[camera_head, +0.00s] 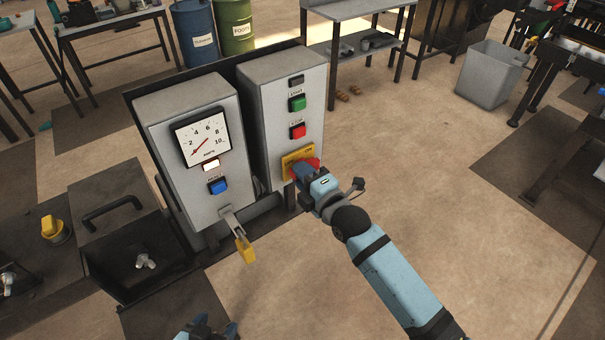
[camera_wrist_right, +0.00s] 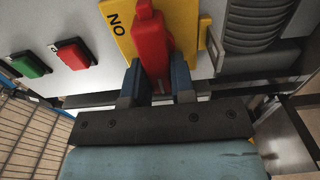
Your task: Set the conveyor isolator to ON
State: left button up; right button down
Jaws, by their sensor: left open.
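The conveyor isolator is a yellow plate (camera_head: 287,161) with a red rotary handle (camera_wrist_right: 151,35), low on the front of the right grey control box (camera_head: 283,78). The plate also shows in the right wrist view (camera_wrist_right: 119,40), with the ON mark at its upper left there. The handle runs roughly up and down in that view. My right gripper (camera_wrist_right: 156,85) has its blue fingers on both sides of the handle, which fills the gap between the fingertips. In the head view my right gripper (camera_head: 303,170) covers part of the isolator. My left gripper (camera_head: 205,328) is open at the bottom edge, away from the boxes.
Above the isolator are a green start button (camera_head: 297,103) and a red stop button (camera_head: 298,131). The left box has a gauge (camera_head: 202,137), a blue button (camera_head: 218,187) and a yellow padlock (camera_head: 245,250) below. A grey bin (camera_head: 491,75) stands at the right. The floor nearby is clear.

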jog(key=shift+r, duration=0.1)
jog(key=m+p, duration=0.1)
jog(key=m, duration=0.1)
jog(key=m+p, duration=0.2)
jog(key=shift+r+m, duration=0.4)
jog(key=m+p, duration=0.1)
jog(key=m, duration=0.2)
jog(key=shift+w+d+r+m+p, duration=0.15)
jog(key=shift+m+p, duration=0.15)
jog(key=shift+p, duration=0.05)
jog(key=m, duration=0.1)
jog(key=m+p, duration=0.1)
jog(key=shift+w+d+r+m, duration=0.1)
jog(key=shift+d+m, duration=0.05)
jog(key=shift+m, duration=0.15)
jog(key=m, duration=0.3)
jog(key=shift+w+d+m+p, duration=0.1)
jog(key=shift+d+m+p, duration=0.05)
jog(key=shift+m+p, duration=0.2)
jog(key=shift+w+d+m, duration=0.15)
jog(key=shift+d+m, duration=0.05)
jog(key=shift+m, duration=1.35)
jog(key=c, duration=1)
grip_release()
jog(key=shift+o, duration=0.2)
